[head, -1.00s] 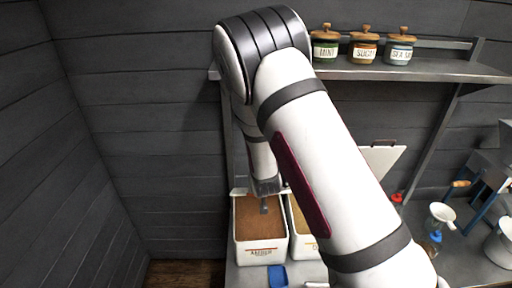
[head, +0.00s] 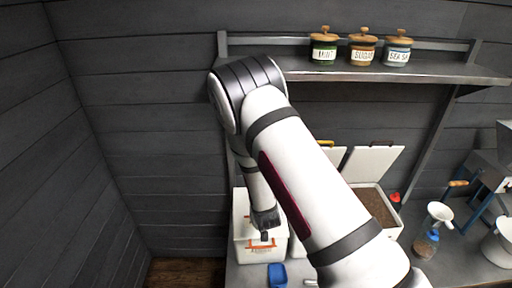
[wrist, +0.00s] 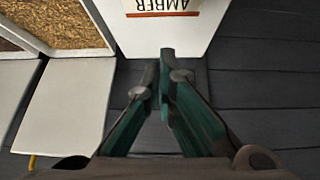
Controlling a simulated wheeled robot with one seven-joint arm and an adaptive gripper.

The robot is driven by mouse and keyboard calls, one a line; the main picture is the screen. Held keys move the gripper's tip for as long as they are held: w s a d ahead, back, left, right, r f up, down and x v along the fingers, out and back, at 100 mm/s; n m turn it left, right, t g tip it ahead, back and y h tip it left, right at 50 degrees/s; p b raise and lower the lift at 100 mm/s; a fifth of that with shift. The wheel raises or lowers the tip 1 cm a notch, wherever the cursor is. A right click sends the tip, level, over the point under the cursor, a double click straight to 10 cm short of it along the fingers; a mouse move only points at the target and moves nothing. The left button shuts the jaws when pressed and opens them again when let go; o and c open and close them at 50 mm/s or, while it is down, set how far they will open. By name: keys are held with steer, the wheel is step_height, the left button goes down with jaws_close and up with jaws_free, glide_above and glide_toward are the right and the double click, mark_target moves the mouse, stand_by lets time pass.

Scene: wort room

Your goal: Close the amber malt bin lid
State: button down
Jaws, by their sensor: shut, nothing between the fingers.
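The amber malt bin (head: 244,253) stands at the left end of the counter, partly behind my arm. I cannot tell if the lid sits fully flush. In the wrist view a white panel (wrist: 188,32) reads AMBER upside down. My gripper (head: 265,237) is over the front part of the bin. Its fingers also show in the wrist view (wrist: 160,75), shut and empty. I cannot tell whether they touch the lid.
A middle bin stands open, its golden grain (wrist: 60,18) showing in the wrist view. A right bin (head: 391,225) holds dark grain, its lid (head: 372,160) raised. A blue scoop (head: 277,275) lies in front. Jars (head: 362,48) stand on a shelf (head: 400,72) above. A funnel (head: 438,212) is at right.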

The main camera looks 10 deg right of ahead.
steer(key=shift+s+a+f, duration=0.1)
steer(key=shift+s+f, duration=0.15)
steer(key=shift+f, duration=0.25)
steer(key=shift+s+f, duration=0.25)
steer(key=shift+f, duration=0.2)
steer(key=shift+r, duration=0.1)
step_height(320, 180, up, 8)
steer(key=p, duration=0.3)
